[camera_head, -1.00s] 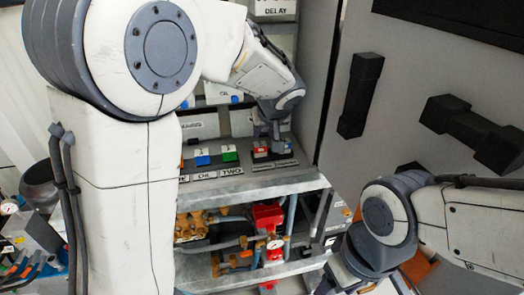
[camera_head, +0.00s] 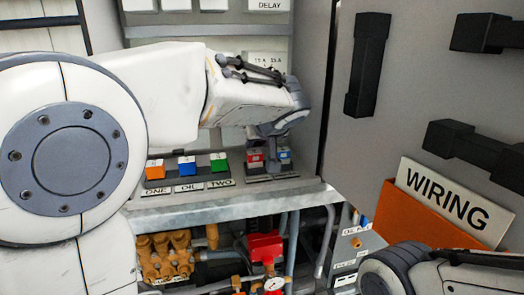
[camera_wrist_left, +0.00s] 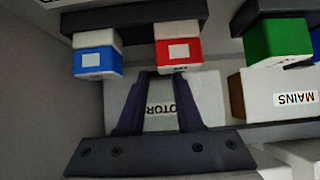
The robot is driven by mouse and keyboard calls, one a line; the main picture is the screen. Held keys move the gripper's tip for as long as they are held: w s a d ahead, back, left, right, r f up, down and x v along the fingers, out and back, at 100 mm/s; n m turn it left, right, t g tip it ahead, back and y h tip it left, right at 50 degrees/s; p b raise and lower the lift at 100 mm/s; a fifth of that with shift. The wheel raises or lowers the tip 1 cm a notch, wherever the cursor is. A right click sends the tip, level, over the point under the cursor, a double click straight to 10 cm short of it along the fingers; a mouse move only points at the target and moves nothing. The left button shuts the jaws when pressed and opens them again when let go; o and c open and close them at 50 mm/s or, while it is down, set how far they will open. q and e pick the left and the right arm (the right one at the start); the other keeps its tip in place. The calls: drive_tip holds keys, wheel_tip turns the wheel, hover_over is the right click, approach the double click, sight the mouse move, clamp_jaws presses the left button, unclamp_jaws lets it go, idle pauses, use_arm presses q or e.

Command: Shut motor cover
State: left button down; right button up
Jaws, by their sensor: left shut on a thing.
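My left gripper (camera_head: 271,160) reaches down to the panel shelf from the left, beside a red block (camera_head: 255,156) and a blue block (camera_head: 285,154). In the left wrist view its two fingers (camera_wrist_left: 162,78) end right at the lower edge of the red block (camera_wrist_left: 178,53). A white label reading MOTOR (camera_wrist_left: 163,110) shows between the fingers. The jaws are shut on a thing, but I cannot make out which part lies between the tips. The motor cover cannot be told apart clearly here. My right gripper is out of view.
Orange, blue (camera_head: 187,166) and green (camera_head: 219,163) switches stand to the left above labels ONE, OIL and TWO. Pipes and a red valve (camera_head: 265,246) lie below the shelf. A grey door with black handles (camera_head: 367,64) and an orange WIRING pocket (camera_head: 410,222) stands right.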

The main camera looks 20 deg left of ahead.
use_arm(q)
drive_tip(key=shift+w+r, duration=0.1)
drive_tip(key=shift+r, duration=0.1)
drive_tip(key=c, duration=0.6)
unclamp_jaws()
drive_tip(key=shift+o, duration=0.2)
drive_tip(key=shift+f, duration=0.1)
drive_tip(key=shift+s+d, duration=0.2)
drive_tip(key=v, duration=1)
